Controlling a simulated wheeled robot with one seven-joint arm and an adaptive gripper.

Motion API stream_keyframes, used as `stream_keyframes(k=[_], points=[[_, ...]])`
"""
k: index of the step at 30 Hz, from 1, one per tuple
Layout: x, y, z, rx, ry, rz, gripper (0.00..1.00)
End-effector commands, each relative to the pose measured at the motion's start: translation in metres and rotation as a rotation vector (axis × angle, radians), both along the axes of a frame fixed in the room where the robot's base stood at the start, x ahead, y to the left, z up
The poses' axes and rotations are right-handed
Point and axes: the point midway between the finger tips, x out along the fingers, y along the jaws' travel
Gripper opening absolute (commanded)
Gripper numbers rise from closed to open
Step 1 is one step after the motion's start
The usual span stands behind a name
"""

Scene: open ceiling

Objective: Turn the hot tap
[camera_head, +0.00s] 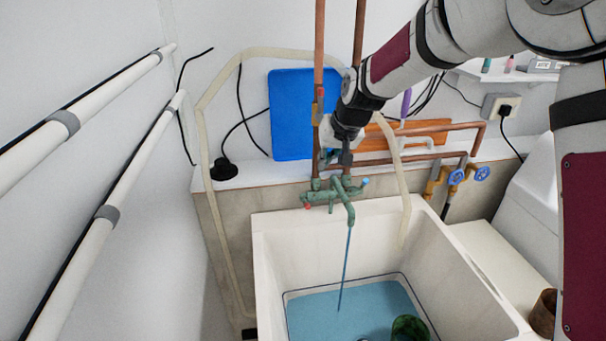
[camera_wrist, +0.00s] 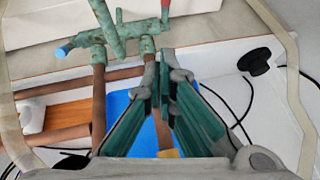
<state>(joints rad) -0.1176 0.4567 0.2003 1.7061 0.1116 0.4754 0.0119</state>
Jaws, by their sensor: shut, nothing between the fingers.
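The green, weathered mixer tap (camera_head: 330,195) sits above the back rim of the sink. Its red-tipped handle (camera_head: 307,205) is on the left in the head view and at the upper right in the wrist view (camera_wrist: 165,12). Its blue-tipped handle (camera_head: 365,181) is on the right in the head view and at the left in the wrist view (camera_wrist: 63,51). A stream of water (camera_head: 346,265) falls from the spout. My gripper (camera_head: 346,160) is just above and behind the tap body. In the wrist view its fingers (camera_wrist: 168,60) are closed together and hold nothing, beside the copper pipe.
The white sink (camera_head: 275,255) holds blue water and a green cup (camera_head: 408,327). Copper pipes (camera_head: 319,60) rise behind the tap. A pale hose (camera_head: 205,160), blue board (camera_head: 290,115) and orange board (camera_head: 430,130) are nearby. Blue-wheeled valves (camera_head: 482,174) are at the right.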

Motion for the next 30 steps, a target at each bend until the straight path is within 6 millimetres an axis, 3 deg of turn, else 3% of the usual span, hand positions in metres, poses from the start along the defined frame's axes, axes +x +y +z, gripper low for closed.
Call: stream_keyframes(k=[8,21,30], points=[[0.009,0.008,-0.018,0.003,0.000,0.001,0.00],[0.043,0.029,-0.087,0.003,-0.001,0.001,0.00],[0.033,0.033,-0.119,0.003,-0.003,0.001,0.00]])
